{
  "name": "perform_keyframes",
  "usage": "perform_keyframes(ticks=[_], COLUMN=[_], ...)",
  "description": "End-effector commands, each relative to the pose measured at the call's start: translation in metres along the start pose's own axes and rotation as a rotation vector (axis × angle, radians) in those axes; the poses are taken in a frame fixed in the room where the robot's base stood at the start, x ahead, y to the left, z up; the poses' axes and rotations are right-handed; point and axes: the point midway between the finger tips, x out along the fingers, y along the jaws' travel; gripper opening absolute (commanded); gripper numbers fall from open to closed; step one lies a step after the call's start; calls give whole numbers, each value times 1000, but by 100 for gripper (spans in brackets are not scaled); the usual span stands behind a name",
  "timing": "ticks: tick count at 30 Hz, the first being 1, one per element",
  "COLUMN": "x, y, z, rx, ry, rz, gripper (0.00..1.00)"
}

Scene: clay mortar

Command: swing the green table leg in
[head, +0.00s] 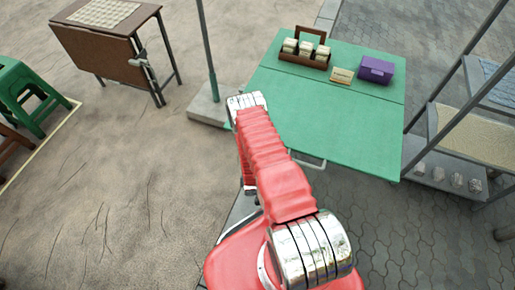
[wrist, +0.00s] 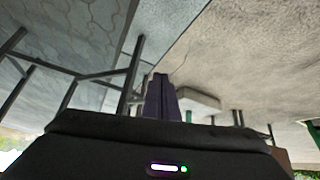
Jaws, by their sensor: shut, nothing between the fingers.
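The green table (head: 345,125) stands right of my arm in the head view. A pale looped bar (head: 312,163) sticks out under its near edge; I cannot tell whether this is the swing leg. The wrist view, which looks upside down, shows dark grey metal legs with crossbars (wrist: 132,75) at left; I cannot tell which one swings. My gripper (wrist: 160,80) shows there as two dark fingers held together, empty, apparently close beside the crossbar frame; contact cannot be told. In the head view my arm hides the gripper and much of the table's left underside.
A wooden carrier (head: 304,59), pale blocks (head: 342,76) and a purple box (head: 376,70) sit on the table. A pole (head: 207,50) rises from a slab (head: 205,108) at left. A shelf rack (head: 470,130) stands right, a brown folding table (head: 105,55) far left. Clay ground between is open.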

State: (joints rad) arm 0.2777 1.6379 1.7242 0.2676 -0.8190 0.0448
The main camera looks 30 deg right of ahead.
Motion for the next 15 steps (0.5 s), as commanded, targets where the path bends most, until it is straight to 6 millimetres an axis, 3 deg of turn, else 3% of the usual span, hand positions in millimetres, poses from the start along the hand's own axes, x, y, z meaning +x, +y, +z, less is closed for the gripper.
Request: perform_keyframes(ticks=[7, 15], x=[-45, -105], y=[-22, -42], z=[-7, -39], rx=[-43, -92], ry=[-242, -397], rz=[-38, -74], gripper=[0, 0])
